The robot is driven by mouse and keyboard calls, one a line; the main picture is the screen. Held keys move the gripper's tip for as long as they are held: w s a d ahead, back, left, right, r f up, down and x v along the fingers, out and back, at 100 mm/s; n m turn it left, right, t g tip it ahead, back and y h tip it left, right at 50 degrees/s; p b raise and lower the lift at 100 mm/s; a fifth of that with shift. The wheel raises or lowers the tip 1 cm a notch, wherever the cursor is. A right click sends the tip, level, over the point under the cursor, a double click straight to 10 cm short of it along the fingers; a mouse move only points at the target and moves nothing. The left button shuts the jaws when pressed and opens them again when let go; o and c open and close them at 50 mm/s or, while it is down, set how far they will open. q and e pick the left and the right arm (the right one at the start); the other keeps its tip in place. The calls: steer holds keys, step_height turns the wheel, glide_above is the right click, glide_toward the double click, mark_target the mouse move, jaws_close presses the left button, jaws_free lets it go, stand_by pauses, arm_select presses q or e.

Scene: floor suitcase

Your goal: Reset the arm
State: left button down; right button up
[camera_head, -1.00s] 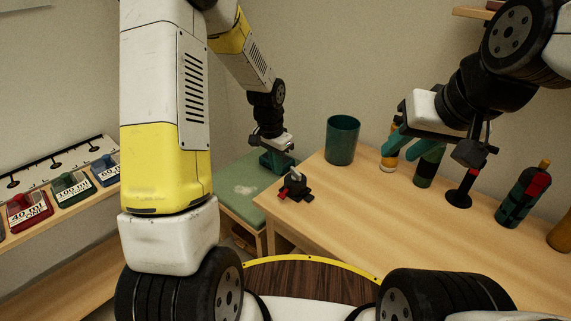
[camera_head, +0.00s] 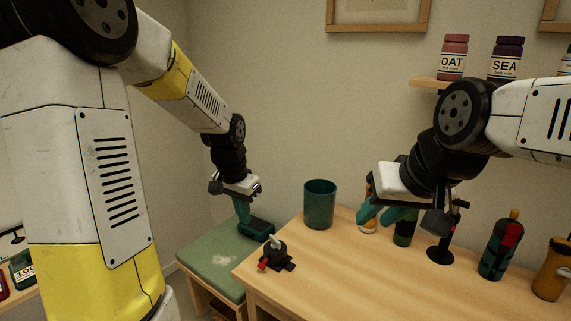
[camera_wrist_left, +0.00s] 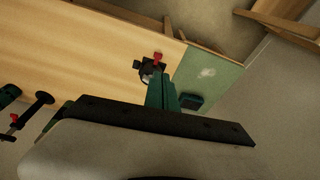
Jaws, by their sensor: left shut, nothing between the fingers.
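My left arm comes in from the left of the head view. Its gripper (camera_head: 243,212) is shut and empty, with teal fingers pointing down above the green-topped bench. The fingers also show in the left wrist view (camera_wrist_left: 161,93). A dark teal block (camera_head: 258,229) lies on the bench just beside and below the fingertips; it also shows in the wrist view (camera_wrist_left: 191,102). My right gripper (camera_head: 383,213) hangs over the back of the wooden table, its teal fingers apart, in front of bottles that it partly hides.
The wooden table (camera_head: 350,275) holds a teal cup (camera_head: 319,205), a small black-and-red device (camera_head: 274,255), a black stand (camera_head: 440,250) and several bottles. The green bench (camera_head: 212,264) adjoins its left edge. A wall shelf (camera_head: 428,83) carries jars. The table's front middle is clear.

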arm_select(q)
steer(key=s+r+n+t, duration=0.2)
steer(key=s+r, duration=0.4)
steer(key=s, duration=0.3)
steer(key=s+r+n+t+h, duration=0.1)
steer(key=s+r+n+t, duration=0.1)
steer(key=s+r, duration=0.5)
steer(key=shift+s+a+r+n, duration=0.15)
steer(key=shift+s+a+n, duration=0.25)
steer(key=shift+s, duration=0.8)
